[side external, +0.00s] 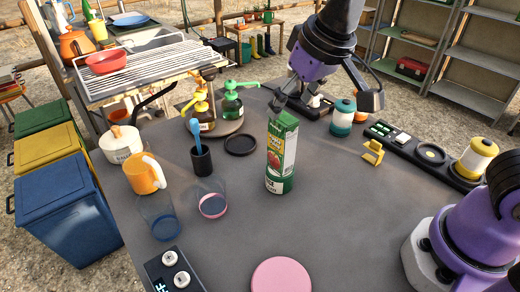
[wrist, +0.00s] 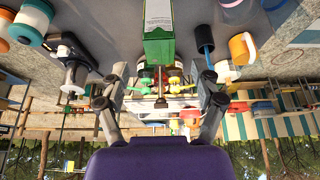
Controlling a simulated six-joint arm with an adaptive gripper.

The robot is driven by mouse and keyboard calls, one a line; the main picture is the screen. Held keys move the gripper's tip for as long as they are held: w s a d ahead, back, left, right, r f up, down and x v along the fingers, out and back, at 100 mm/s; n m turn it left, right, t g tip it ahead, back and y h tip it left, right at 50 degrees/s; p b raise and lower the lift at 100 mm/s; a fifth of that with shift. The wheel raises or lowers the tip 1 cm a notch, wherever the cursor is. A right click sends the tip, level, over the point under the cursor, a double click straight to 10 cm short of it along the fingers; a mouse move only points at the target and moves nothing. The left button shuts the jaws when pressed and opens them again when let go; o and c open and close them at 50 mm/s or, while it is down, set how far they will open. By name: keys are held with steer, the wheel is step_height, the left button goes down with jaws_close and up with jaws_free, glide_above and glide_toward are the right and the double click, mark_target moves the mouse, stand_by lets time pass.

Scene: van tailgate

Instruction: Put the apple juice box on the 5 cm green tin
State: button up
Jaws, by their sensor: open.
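The apple juice box (side external: 281,155) is a tall green and white carton with a red apple picture. My gripper (side external: 325,100) is open and empty, above and behind the box in the side view; one finger overlaps the carton's top edge there. In the wrist view my gripper (wrist: 162,84) has its fingers wide apart.
A pink disc (side external: 281,276) lies at the front. A dark round coaster (side external: 241,144), a dark cup (side external: 202,160) and clear tumblers are left of the box. Pump bottles stand behind. A yellow stand (side external: 373,152) and a dark tray (side external: 430,153) are right. Table space right of the disc is clear.

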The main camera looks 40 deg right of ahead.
steer(key=v, duration=0.5)
steer(key=s+d+f+t, duration=0.1)
steer(key=s+d+f, duration=0.5)
steer(key=d, duration=0.3)
steer(key=shift+s, duration=0.85)
